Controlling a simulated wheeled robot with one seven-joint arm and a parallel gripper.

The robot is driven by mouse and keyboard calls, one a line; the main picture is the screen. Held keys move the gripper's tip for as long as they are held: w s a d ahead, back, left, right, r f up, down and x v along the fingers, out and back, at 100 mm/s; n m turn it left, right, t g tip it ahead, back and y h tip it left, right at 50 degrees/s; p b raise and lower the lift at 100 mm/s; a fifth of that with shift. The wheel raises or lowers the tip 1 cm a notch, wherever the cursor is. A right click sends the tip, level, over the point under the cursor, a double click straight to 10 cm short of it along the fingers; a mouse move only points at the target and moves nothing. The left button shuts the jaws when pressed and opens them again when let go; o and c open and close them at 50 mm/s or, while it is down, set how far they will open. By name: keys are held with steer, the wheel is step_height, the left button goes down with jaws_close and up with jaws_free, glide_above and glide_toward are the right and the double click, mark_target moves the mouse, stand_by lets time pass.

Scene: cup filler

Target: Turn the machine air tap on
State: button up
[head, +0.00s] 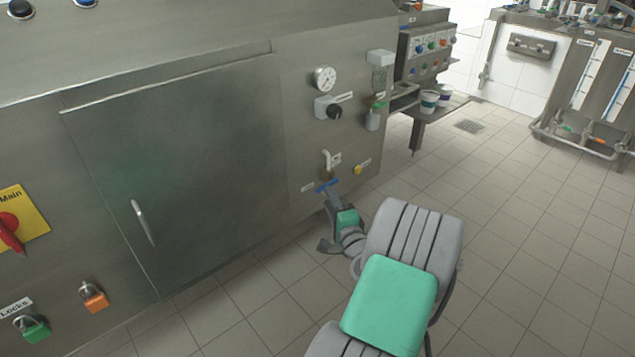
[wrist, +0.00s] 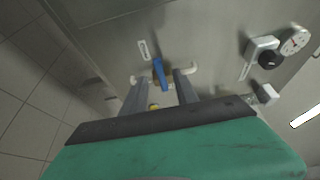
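The air tap's blue lever handle (head: 327,186) is low on the steel machine front, under a pale bent pipe (head: 330,160). In the wrist view the blue handle (wrist: 159,72) stands across a brass and white pipe, near a small label. My gripper (head: 333,199) is right at the tap in the head view and partly covers it. In the wrist view my gripper (wrist: 160,84) has its two fingers apart, with the handle showing between their tips. I cannot tell whether either finger touches the handle.
A yellow knob (head: 357,169) sits just right of the tap. A black knob (head: 334,112) and a gauge (head: 323,78) are above it. A large cabinet door (head: 180,170) is to the left. Cups (head: 429,101) stand on a shelf behind. The tiled floor at right is clear.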

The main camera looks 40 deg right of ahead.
mark_target(323, 186)
steer(key=x, duration=0.6)
steer(key=shift+c, duration=0.4)
jaws_close()
stand_by(0.9)
